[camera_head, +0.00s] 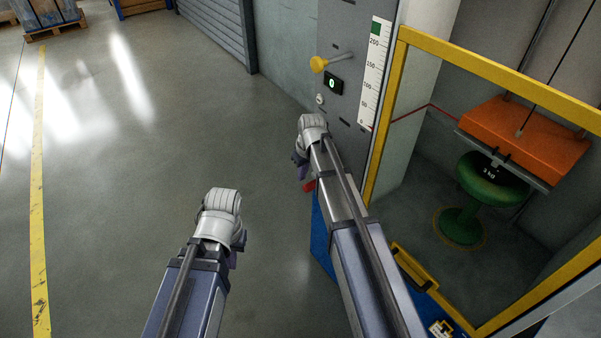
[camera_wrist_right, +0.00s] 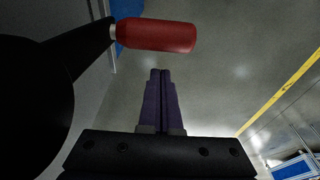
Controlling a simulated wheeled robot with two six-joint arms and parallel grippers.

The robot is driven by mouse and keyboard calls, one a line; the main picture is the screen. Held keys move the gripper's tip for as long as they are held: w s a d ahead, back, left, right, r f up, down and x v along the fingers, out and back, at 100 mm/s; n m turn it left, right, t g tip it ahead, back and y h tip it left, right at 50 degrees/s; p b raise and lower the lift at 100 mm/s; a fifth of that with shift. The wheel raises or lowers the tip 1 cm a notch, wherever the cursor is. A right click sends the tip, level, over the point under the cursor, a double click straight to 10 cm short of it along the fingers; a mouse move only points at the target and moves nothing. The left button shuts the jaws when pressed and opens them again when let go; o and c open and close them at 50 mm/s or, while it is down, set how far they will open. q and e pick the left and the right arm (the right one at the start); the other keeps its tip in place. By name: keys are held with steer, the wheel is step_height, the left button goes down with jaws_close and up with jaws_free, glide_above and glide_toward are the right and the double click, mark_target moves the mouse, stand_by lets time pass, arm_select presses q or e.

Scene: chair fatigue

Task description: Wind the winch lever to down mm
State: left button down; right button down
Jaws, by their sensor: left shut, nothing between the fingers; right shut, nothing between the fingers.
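The red grip of the winch lever (camera_wrist_right: 157,36) shows in the right wrist view, on a metal shaft from a dark part at the left. In the head view a bit of red (camera_head: 309,186) shows just below my right gripper (camera_head: 299,160), mostly hidden by my arm. My right gripper's fingers (camera_wrist_right: 161,72) are shut and empty, with their tips just below the red grip in the wrist picture and apart from it. My left gripper (camera_head: 236,258) is low in the middle of the head view, over open floor; its fingers are mostly hidden.
A grey panel carries a yellow knob (camera_head: 318,64), a small black display (camera_head: 334,84) and a white millimetre scale (camera_head: 375,75). A yellow-framed enclosure (camera_head: 384,125) at right holds an orange block (camera_head: 525,140) above a green stool (camera_head: 490,180).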

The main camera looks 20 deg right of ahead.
arm_select(q)
steer(key=shift+r, duration=0.35)
arm_select(e)
steer(key=shift+s+d+r, duration=0.2)
steer(key=shift+s, duration=0.45)
steer(key=shift+s+d+r, duration=0.15)
steer(key=shift+s+d, duration=0.05)
steer(key=shift+s, duration=0.4)
steer(key=shift+s+d+f, duration=0.25)
steer(key=shift+s, duration=0.4)
arm_select(q)
steer(key=shift+f, duration=0.25)
arm_select(e)
steer(key=shift+w, duration=0.15)
